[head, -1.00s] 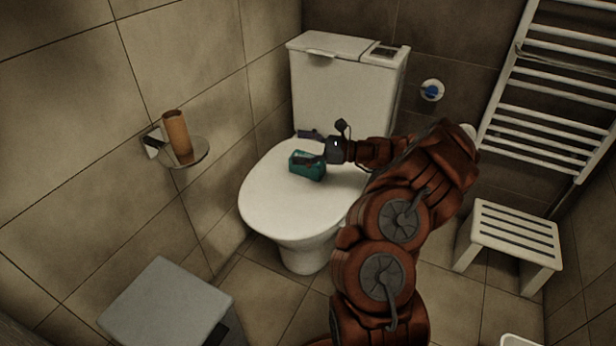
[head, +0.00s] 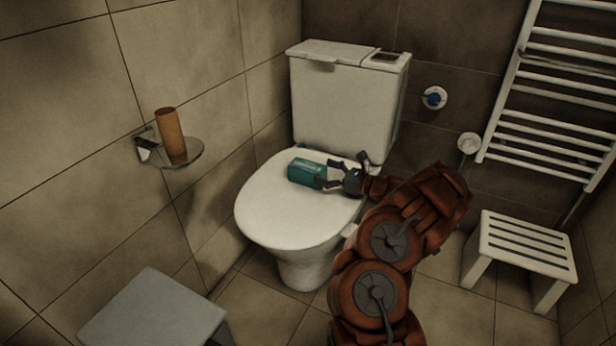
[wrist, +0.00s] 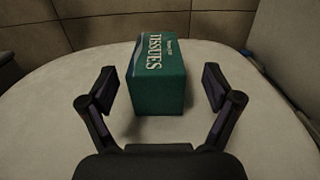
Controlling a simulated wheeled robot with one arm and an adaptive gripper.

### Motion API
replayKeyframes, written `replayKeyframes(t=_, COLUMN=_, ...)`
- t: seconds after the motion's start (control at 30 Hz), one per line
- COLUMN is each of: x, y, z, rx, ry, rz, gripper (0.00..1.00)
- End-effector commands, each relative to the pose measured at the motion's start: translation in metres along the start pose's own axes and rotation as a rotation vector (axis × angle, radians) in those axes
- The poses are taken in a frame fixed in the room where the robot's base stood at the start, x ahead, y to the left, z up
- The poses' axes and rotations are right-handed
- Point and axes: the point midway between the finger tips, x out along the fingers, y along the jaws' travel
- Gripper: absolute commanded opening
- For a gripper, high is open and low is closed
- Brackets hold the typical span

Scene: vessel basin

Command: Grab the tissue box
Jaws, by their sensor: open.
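The tissue box (head: 307,172) is a small teal-green box with white lettering. It lies on the closed white toilet lid (head: 275,215), towards its back half. In the wrist view the tissue box (wrist: 158,75) is centred just ahead of my gripper (wrist: 160,88), with the word TISSUES on its top. My gripper (head: 332,174) is open, low over the lid at the right end of the box. The fingers stand apart on either side of the near end of the box, with gaps showing. Part of the box's right end is hidden by the fingers in the head view.
The toilet tank (head: 345,105) stands behind the lid. An orange-brown cylinder (head: 170,135) stands on a small wall shelf (head: 190,155) at left. A grey bin (head: 155,310) is at front left, a white slatted stool (head: 520,245) at right, below a towel rack (head: 550,100).

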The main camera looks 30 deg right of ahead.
Motion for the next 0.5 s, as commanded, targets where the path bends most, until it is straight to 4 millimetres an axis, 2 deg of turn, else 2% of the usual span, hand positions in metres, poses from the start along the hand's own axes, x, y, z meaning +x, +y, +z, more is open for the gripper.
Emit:
replayKeyframes(t=0.17, x=0.008, y=0.001, z=-0.002, rx=0.0, ry=0.0, rz=0.001, gripper=0.9)
replayKeyframes(t=0.5, x=0.049, y=0.004, z=-0.006, rx=-0.001, ry=0.002, rz=0.001, gripper=0.9)
